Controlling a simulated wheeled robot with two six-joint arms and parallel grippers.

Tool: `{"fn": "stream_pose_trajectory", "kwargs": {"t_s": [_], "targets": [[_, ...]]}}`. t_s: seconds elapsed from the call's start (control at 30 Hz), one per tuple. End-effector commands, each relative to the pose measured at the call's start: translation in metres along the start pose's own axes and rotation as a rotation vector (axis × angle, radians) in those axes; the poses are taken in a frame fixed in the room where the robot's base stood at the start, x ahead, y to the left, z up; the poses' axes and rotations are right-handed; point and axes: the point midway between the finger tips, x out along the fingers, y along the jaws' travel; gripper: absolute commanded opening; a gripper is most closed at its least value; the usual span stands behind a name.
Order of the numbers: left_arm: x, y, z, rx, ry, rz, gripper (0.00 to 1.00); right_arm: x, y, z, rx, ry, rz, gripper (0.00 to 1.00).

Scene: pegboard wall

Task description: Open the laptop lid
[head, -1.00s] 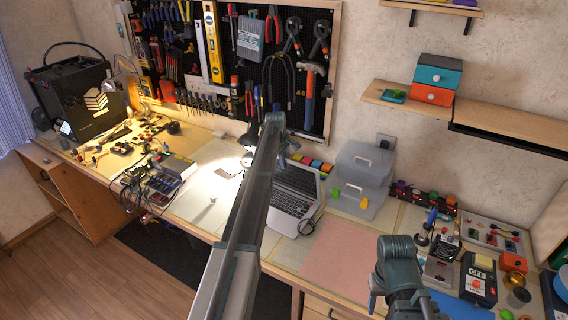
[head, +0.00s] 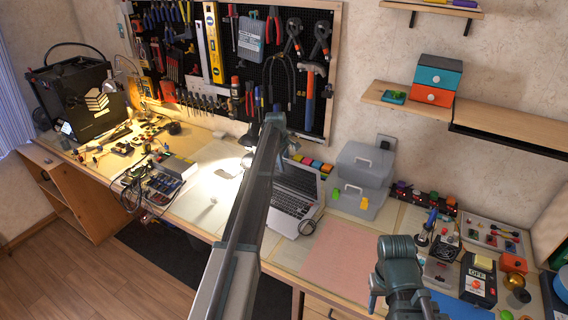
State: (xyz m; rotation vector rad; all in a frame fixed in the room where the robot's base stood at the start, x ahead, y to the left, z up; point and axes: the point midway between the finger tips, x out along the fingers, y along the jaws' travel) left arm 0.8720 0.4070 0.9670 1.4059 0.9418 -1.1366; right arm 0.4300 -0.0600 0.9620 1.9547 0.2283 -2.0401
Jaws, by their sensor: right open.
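The laptop (head: 289,220) stands on the workbench at the middle of the head view, partly hidden behind my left arm. Its lid (head: 301,178) is raised, with a dark screen, and the keyboard is in view. My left gripper (head: 275,138) is at the far end of the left arm, by the laptop's upper left. Its fingers are mostly hidden behind the wrist, so I cannot tell their opening or whether they touch the lid. My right gripper (head: 374,292) is open, low in the view, right of the laptop and apart from it.
Grey storage boxes (head: 361,180) stand right of the laptop. A pink mat (head: 340,250) lies clear in front of them. Electronics and cables (head: 150,185) fill the bench on the left. A pegboard of tools (head: 262,75) hangs behind.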

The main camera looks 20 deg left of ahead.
Motion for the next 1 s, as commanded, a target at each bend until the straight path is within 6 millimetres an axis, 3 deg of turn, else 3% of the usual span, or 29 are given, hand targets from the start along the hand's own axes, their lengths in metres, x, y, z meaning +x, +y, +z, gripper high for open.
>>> {"fn": "stream_pose_trajectory", "kwargs": {"t_s": [0.27, 0.8, 1.0], "targets": [[-0.029, 0.001, 0.0, 0.0, 0.0, 0.0, 0.36, -0.028, 0.003, 0.002, -0.001, 0.0, 0.0, 0.5], [-0.113, 0.001, 0.0, -0.001, 0.0, 0.0, 0.36, -0.109, 0.01, 0.006, 0.002, 0.0, -0.001, 0.5], [-0.133, 0.0, 0.0, -0.001, 0.0, 0.0, 0.36, -0.129, 0.012, 0.008, 0.008, 0.0, -0.002, 0.5]]}}
